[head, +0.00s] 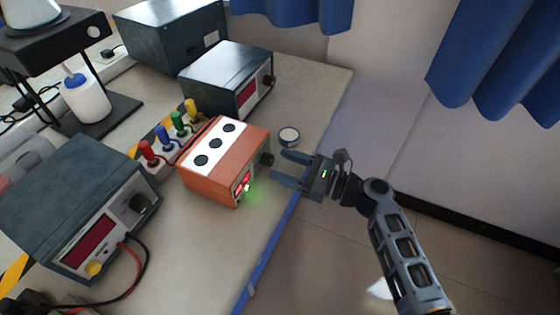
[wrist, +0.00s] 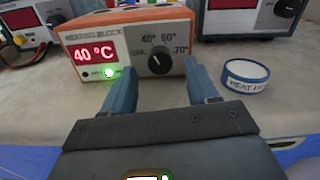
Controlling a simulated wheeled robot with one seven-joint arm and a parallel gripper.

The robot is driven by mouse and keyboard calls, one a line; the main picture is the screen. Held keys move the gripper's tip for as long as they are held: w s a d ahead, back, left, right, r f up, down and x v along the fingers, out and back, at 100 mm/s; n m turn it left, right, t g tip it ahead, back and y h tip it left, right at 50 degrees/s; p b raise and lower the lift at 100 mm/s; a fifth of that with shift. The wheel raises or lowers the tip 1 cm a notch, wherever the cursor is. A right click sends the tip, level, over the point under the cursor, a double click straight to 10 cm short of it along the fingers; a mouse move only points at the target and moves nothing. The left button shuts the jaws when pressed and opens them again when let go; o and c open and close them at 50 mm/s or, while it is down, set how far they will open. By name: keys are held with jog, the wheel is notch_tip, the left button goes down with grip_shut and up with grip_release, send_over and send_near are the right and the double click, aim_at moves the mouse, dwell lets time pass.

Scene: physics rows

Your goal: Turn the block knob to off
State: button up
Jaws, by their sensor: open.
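The orange heat block (head: 213,163) stands on the bench near its front edge, with a white top holding dark round wells. Its black knob (wrist: 159,60) is on the front panel, with a temperature scale around it; the knob also shows in the head view (head: 266,159). The red display (wrist: 95,52) reads 40 °C and a green light (wrist: 110,72) glows below it. My gripper (head: 281,167) is open and empty in front of the panel. In the wrist view its blue fingers (wrist: 163,83) stand either side of the knob, apart from it.
A round roll labelled "HEAT..." (wrist: 246,76) lies right of the block; it also shows in the head view (head: 289,137). Grey power units stand behind (head: 228,78) and left (head: 80,205). Open floor lies beyond the blue bench edge.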

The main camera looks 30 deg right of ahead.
jog(key=shift+x, duration=0.85)
jog(key=shift+c, duration=0.2)
jog(key=c, duration=1)
jog(key=shift+f+n+b, duration=0.1)
jog(key=shift+n+b, duration=0.2)
jog(key=shift+n, duration=0.1)
jog(key=n+b, duration=0.3)
jog(key=n, duration=0.1)
jog(key=shift+f+n+b, duration=0.1)
jog(key=shift+n+b, duration=2)
jog(key=shift+n, duration=0.5)
